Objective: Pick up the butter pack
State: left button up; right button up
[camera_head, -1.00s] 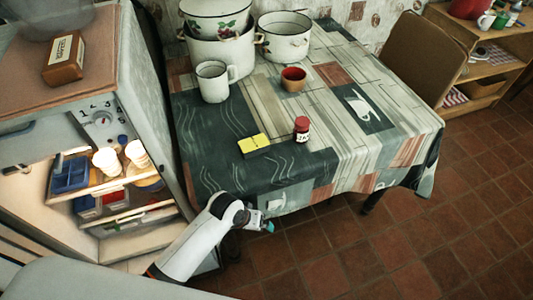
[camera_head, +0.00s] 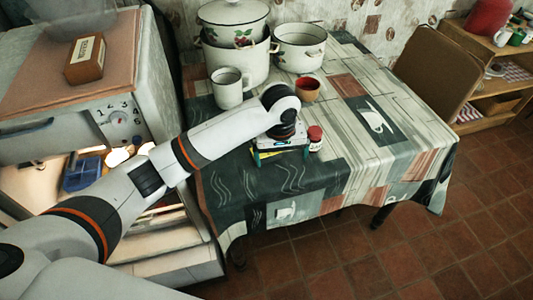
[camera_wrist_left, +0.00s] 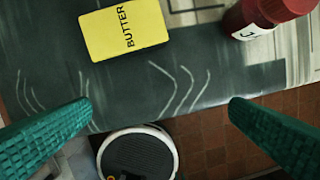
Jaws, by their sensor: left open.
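The yellow butter pack (camera_wrist_left: 122,30), printed BUTTER, lies flat on the dark part of the tablecloth. In the left wrist view it sits at the upper left, beyond the fingertips and apart from them. My left gripper (camera_wrist_left: 162,108) is open and empty, its green fingers wide apart. In the head view my left gripper (camera_head: 280,151) hangs over the near part of the table and hides most or all of the pack. My right gripper is not in view.
A red-lidded jar (camera_head: 315,138) stands close to the right of my gripper; it also shows in the left wrist view (camera_wrist_left: 264,14). A white mug (camera_head: 228,88), a red-brown cup (camera_head: 307,90) and enamel pots (camera_head: 300,48) stand farther back. The open fridge (camera_head: 120,120) is at left.

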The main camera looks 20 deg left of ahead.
pick_arm(q)
jog(key=w+a+r+n+y, duration=0.1)
jog(key=w+a+r+n, duration=0.25)
jog(key=w+r, duration=0.2)
jog(key=f, duration=0.2)
jog(key=a+f, duration=0.1)
jog(key=f, duration=0.3)
jog(key=shift+s+a+f, duration=0.1)
jog(key=shift+a+f, duration=0.15)
jog(key=f, duration=0.5)
jog(key=shift+w+a+f, duration=0.1)
jog(key=shift+w+a, duration=0.1)
jog(key=shift+a, duration=0.2)
jog(key=c, duration=1.1)
